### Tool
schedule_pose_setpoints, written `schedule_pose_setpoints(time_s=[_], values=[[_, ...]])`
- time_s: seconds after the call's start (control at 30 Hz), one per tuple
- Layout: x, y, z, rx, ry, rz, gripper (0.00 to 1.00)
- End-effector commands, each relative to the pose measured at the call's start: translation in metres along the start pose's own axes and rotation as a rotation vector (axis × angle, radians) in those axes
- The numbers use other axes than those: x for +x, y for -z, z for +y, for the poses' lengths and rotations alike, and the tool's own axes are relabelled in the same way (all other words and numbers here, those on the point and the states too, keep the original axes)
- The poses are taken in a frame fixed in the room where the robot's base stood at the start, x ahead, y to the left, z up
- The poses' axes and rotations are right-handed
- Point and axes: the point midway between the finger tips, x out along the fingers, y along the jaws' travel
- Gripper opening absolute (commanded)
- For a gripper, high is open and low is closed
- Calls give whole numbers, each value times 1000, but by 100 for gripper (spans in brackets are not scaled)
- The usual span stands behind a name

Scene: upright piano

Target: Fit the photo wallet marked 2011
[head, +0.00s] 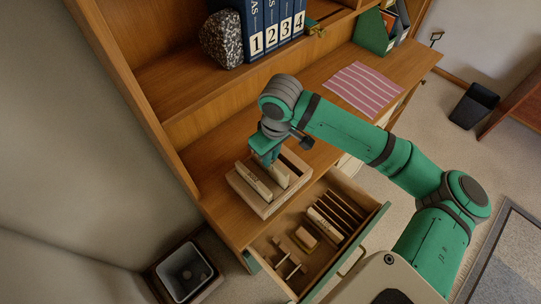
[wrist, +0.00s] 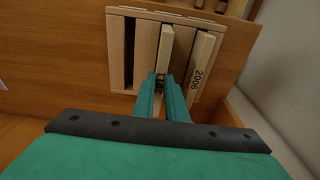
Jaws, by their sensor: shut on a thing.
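My gripper (head: 270,159) is above a light wooden rack (head: 241,188) on the desk. In the wrist view its fingers (wrist: 162,82) are shut on a cream photo wallet (wrist: 166,48). The held wallet's dark marking is partly hidden by the fingers, so I cannot read the year. It stands roughly upright over the middle of the rack (wrist: 116,50); I cannot tell how deep it sits. Another cream wallet marked 2006 (wrist: 198,68) stands beside it; in the head view it is on the left (head: 253,180). A dark empty slot (wrist: 129,52) lies on the other side.
Blue numbered binders (head: 272,28) and a speckled stone (head: 222,40) stand on the shelf above. A striped pink mat (head: 364,88) lies to the right.

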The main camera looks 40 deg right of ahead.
Motion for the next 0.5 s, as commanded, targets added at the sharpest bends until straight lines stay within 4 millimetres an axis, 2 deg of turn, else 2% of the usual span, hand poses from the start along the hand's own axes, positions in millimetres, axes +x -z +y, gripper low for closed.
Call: schedule_pose_setpoints(time_s=[0.5], values=[[6, -1, 0, 1, 1, 0, 0]])
